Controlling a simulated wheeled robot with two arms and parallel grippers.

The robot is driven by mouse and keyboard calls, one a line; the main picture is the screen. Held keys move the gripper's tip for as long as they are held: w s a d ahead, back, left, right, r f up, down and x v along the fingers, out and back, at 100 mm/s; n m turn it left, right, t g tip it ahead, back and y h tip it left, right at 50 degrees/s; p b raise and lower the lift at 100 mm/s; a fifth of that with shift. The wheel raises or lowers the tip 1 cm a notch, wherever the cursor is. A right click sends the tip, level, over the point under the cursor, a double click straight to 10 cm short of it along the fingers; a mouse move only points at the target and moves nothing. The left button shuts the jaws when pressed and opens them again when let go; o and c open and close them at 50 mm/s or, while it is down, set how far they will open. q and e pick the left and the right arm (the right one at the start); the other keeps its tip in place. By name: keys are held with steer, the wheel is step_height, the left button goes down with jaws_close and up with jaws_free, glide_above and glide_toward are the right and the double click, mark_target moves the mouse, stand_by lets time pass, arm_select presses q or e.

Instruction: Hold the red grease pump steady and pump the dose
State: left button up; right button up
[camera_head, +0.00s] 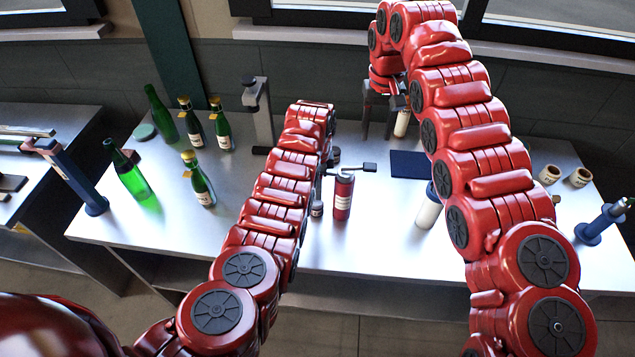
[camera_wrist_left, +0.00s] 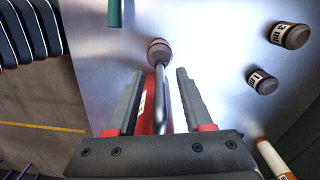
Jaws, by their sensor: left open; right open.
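The red grease pump (camera_head: 343,197) stands upright on the metal bench, with a pale label and a dark lever (camera_head: 355,170) at its top. My left gripper shows in the left wrist view (camera_wrist_left: 161,76). It is open, with one finger on each side of the red pump body (camera_wrist_left: 150,104) and a grey rod (camera_wrist_left: 161,100). Contact cannot be seen. A round, banded end lies beyond the rod. In the head view my left arm hides most of that gripper, just left of the pump. My right gripper (camera_head: 379,118) is open at the back of the bench, near a white tube.
Green bottles (camera_head: 130,178) stand at left.

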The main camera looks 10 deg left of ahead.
arm_select(q)
jaws_close()
stand_by(2.3)
